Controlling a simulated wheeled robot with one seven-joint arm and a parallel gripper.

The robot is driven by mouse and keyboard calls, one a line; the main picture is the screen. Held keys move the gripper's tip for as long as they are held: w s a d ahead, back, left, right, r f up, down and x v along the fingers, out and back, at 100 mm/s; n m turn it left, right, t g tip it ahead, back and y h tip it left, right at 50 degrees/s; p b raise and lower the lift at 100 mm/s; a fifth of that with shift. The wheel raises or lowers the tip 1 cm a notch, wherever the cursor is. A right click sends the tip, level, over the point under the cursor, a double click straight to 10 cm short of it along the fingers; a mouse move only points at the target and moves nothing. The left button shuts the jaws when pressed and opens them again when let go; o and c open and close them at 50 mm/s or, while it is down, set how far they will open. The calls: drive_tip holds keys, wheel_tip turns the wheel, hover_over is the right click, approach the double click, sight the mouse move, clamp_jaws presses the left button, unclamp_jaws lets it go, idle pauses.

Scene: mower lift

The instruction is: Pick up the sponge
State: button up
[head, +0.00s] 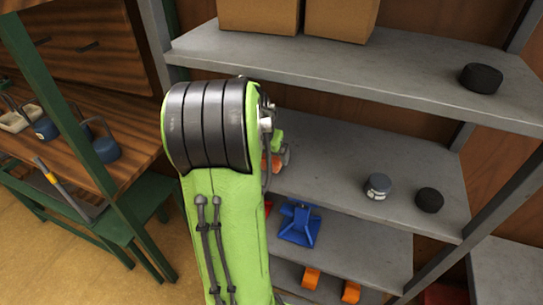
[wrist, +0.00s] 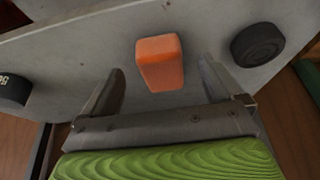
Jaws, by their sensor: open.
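The sponge (wrist: 160,62) is an orange block in the wrist view, on a grey shelf. My gripper (wrist: 161,70) is open, with one finger on each side of the sponge's near end in the picture. Gaps show between the sponge and both fingers; I cannot tell how far the fingertips are from it in depth. In the head view a bit of orange (head: 271,163) shows beside my green arm at the middle shelf, probably the sponge. My arm hides most of my gripper there.
In the wrist view a black disc (wrist: 257,45) lies right of the sponge and a dark marked cylinder (wrist: 14,89) left. A blue stand (head: 300,225) sits below.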

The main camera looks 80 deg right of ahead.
sight(272, 157)
drive_tip(key=shift+s+d, duration=0.1)
drive_tip(key=shift+d, duration=0.6)
drive_tip(key=shift+d+f, duration=0.25)
drive_tip(key=b+x, duration=0.1)
drive_tip(key=x, duration=0.3)
drive_tip(key=shift+d+f, duration=0.15)
drive_tip(key=shift+f, duration=0.1)
drive_tip(key=shift+r, duration=0.1)
drive_tip(key=shift+c, duration=0.2)
drive_tip(key=c, duration=1)
drive_tip(key=shift+r, duration=0.6)
wheel_tip(272, 157, up, 3)
drive_tip(key=shift+f+p, duration=0.25)
drive_tip(key=shift+p, duration=0.3)
drive_tip(key=w+a, duration=0.1)
drive_tip(key=a, duration=1.7)
drive_tip(key=shift+w, duration=0.3)
